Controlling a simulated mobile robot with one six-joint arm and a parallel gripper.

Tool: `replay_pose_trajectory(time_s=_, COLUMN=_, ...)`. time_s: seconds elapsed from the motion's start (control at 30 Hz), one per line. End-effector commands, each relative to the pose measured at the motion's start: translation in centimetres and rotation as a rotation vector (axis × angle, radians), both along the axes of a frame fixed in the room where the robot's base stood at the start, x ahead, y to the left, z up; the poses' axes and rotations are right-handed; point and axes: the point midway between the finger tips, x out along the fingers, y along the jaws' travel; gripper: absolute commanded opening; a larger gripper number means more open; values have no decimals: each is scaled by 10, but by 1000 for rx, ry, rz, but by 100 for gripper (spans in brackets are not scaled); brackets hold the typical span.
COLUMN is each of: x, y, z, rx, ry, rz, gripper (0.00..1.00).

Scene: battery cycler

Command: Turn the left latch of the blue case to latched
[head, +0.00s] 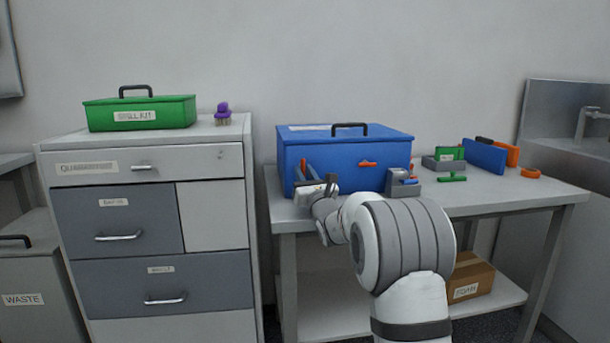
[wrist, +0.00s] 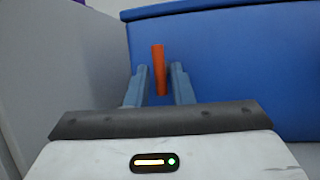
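The blue case (head: 345,155) sits closed on the table, with a dark handle on its lid. Its left latch (wrist: 158,70) is an orange bar, upright in the wrist view; in the head view it is mostly hidden behind my fingers. My gripper (wrist: 159,82) is open, with one finger on each side of the left latch and a small gap visible on both sides. In the head view my gripper (head: 308,172) is at the left part of the case front. The right latch (head: 367,164) is an orange bar lying level.
A grey device (head: 402,183) stands on the table at the case's front right corner. Green, blue and orange items lie farther right. A drawer cabinet (head: 150,220) with a green spill kit (head: 140,113) stands left of the table.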

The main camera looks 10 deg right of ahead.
Motion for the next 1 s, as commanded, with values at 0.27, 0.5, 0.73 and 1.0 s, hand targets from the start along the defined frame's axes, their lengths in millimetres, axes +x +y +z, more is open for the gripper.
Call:
replay_pose_trajectory(time_s=0.27, x=0, y=1, z=0, rx=0, ry=0, rz=1, gripper=33)
replay_pose_trajectory(time_s=0.5, x=-5, y=-1, z=-1, rx=1, ry=-1, rz=-1, gripper=33)
replay_pose_trajectory(time_s=0.73, x=-35, y=-7, z=-13, rx=0, ry=1, rz=-1, gripper=33)
replay_pose_trajectory(time_s=1.0, x=-66, y=-13, z=-27, rx=1, ry=0, rz=0, gripper=33)
